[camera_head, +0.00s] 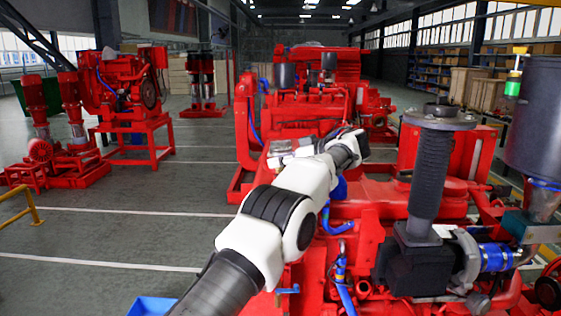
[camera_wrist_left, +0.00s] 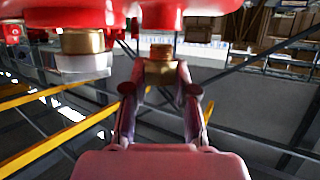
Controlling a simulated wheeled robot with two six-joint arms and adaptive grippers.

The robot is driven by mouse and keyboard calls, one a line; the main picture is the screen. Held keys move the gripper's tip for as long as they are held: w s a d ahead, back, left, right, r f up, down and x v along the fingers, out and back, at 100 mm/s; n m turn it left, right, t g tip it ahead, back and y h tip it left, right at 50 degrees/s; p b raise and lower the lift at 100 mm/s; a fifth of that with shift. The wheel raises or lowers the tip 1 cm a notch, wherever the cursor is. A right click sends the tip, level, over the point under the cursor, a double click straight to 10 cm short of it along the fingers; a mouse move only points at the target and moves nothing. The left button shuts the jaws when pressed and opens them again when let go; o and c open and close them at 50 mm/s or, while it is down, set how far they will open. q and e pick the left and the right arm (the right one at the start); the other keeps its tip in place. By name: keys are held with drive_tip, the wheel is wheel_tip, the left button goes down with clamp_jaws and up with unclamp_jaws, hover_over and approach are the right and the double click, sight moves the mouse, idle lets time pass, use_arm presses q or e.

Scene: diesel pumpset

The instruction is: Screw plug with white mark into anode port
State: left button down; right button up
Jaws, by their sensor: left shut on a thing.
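In the left wrist view, my left gripper (camera_wrist_left: 161,84) is shut on a brass plug (camera_wrist_left: 160,71). The plug stands upright between the fingertips, with its narrower neck right below a red boss (camera_wrist_left: 163,16). I cannot tell whether the neck is inside the boss or just under it. No white mark shows on this plug. In the head view, my left arm reaches over the red engine, and its wrist end is near the middle; the fingertips and plug are hidden there. My right gripper is not in view.
A second brass fitting (camera_wrist_left: 83,41) with a whitish lower part (camera_wrist_left: 84,66) hangs under the red body at left. The red engine (camera_head: 370,235) carries a black vertical pipe (camera_head: 430,175) and blue hoses. A blue bin (camera_head: 152,306) is on the floor at the lower left.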

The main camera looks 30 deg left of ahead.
sight(279, 173)
use_arm(q)
drive_tip(key=shift+f+b, duration=1)
drive_tip(key=shift+f, duration=0.15)
idle(0.4)
drive_tip(key=m+t+b, duration=0.1)
drive_tip(key=b, duration=0.5)
drive_tip(key=f+m+t+b, duration=0.1)
drive_tip(key=b, duration=0.5)
drive_tip(key=shift+f+t, duration=0.25)
drive_tip(key=shift+t, duration=0.05)
drive_tip(key=m+t+h+b, duration=0.1)
drive_tip(key=m+t+b, duration=0.1)
drive_tip(key=b, duration=0.2)
drive_tip(key=m+t+h+b, duration=0.1)
drive_tip(key=m+t+b, duration=0.1)
drive_tip(key=b, duration=0.3)
drive_tip(key=m+t+h+b, duration=0.2)
drive_tip(key=m+t+b, duration=0.1)
drive_tip(key=b, duration=0.2)
drive_tip(key=shift+s+a+r, duration=0.1)
drive_tip(key=shift+s+a, duration=0.05)
drive_tip(key=shift+s, duration=0.15)
drive_tip(key=shift+r+m+t+h, duration=0.4)
drive_tip(key=shift+m+t+h, duration=0.4)
drive_tip(key=shift+m+t, duration=0.1)
drive_tip(key=shift+w+r+m+t+h, duration=0.2)
drive_tip(key=shift+m+t+h, duration=0.2)
drive_tip(key=shift+m+h, duration=0.2)
